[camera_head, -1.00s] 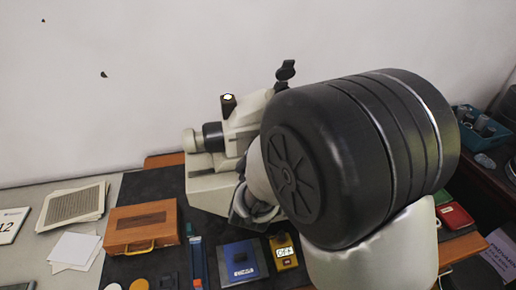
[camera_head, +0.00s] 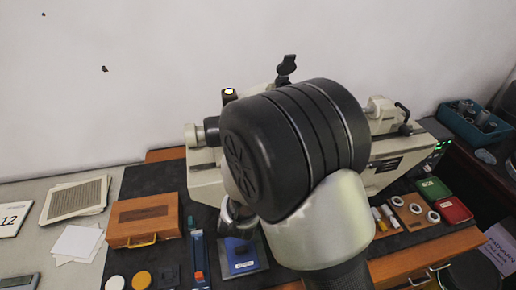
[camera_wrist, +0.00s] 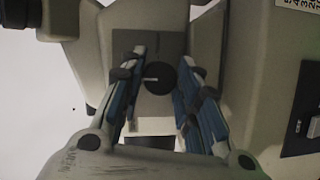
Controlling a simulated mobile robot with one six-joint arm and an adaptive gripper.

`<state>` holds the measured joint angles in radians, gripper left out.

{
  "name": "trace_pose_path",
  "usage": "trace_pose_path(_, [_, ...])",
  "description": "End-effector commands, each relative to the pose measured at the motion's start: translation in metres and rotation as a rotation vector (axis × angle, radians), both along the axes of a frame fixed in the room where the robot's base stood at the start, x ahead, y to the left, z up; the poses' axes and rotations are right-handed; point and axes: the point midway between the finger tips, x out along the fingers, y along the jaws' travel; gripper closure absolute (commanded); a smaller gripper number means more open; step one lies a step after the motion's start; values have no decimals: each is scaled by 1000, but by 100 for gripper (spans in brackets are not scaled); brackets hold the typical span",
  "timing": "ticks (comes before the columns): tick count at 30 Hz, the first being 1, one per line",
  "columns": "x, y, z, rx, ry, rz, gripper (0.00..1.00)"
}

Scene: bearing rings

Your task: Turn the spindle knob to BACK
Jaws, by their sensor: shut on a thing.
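The spindle knob (camera_wrist: 160,78) is a round black knob with a small light mark on its left part, on a pale grey machine face in the wrist view. The mark lies about level. My gripper (camera_wrist: 160,92) has its two blue-padded fingers on either side of the knob and is shut on it. The exact contact points are hard to see. In the head view the machine (camera_head: 206,180) is a cream lathe-like body at the back of the bench. There my arm hides the knob and most of the gripper. The letters around the knob cannot be read.
A brown wooden case (camera_head: 142,222), a blue box (camera_head: 240,258) and blue tools (camera_head: 199,258) lie on the dark mat to the left and front. Red (camera_head: 453,210) and green (camera_head: 432,189) boxes lie at the right. A teal bin (camera_head: 462,125) stands at the far right.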

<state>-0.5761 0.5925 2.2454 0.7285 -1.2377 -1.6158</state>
Motion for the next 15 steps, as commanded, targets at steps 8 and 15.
trace_pose_path(8, [0,1,-2,-5,3,3,94])
trace_pose_path(15, [0,0,-1,-4,3,2,60])
